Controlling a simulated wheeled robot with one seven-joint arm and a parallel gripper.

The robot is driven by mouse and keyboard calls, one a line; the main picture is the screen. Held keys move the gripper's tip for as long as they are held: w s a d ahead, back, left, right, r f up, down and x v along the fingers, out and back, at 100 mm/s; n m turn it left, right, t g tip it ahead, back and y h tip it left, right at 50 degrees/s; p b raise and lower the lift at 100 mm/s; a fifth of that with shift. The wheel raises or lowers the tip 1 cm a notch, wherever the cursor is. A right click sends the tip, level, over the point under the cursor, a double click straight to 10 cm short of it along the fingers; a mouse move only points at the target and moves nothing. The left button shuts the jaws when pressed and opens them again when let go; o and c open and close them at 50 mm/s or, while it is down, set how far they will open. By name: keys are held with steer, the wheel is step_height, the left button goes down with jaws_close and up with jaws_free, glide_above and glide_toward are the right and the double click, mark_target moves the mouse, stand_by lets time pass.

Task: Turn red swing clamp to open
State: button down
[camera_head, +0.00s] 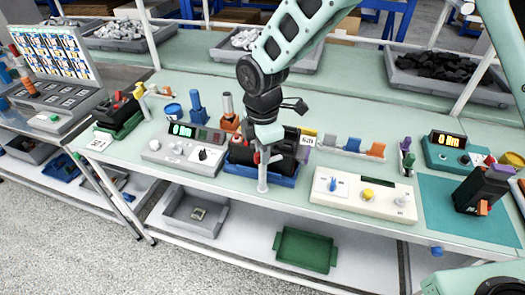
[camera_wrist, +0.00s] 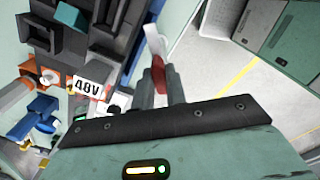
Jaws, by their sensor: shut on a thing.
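The red swing clamp (camera_wrist: 158,76) shows in the wrist view as a red part between my gripper's grey fingers (camera_wrist: 159,88), with a pale piece beyond it. My gripper is shut on it. In the head view my gripper (camera_head: 263,151) is at the front left of the blue tray (camera_head: 275,179) that holds a black device (camera_head: 287,150). A bit of red shows beside the fingers there. The fingers and a pale upright piece hide most of the clamp, so its swing angle cannot be told.
A grey meter box (camera_head: 180,150) stands left of the tray. A cream panel with a yellow knob (camera_head: 362,197) stands to the right. A label marked 48V (camera_wrist: 88,86) is near the fingers in the wrist view.

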steer(key=m, duration=0.4)
steer(key=shift+m+b, duration=0.4)
steer(key=shift+m, duration=1.8)
steer(key=c, duration=1.4)
jaws_free()
steer(key=shift+c, duration=0.2)
step_height(320, 180, up, 17)
steer(key=b, duration=0.2)
steer(key=shift+r, duration=0.2)
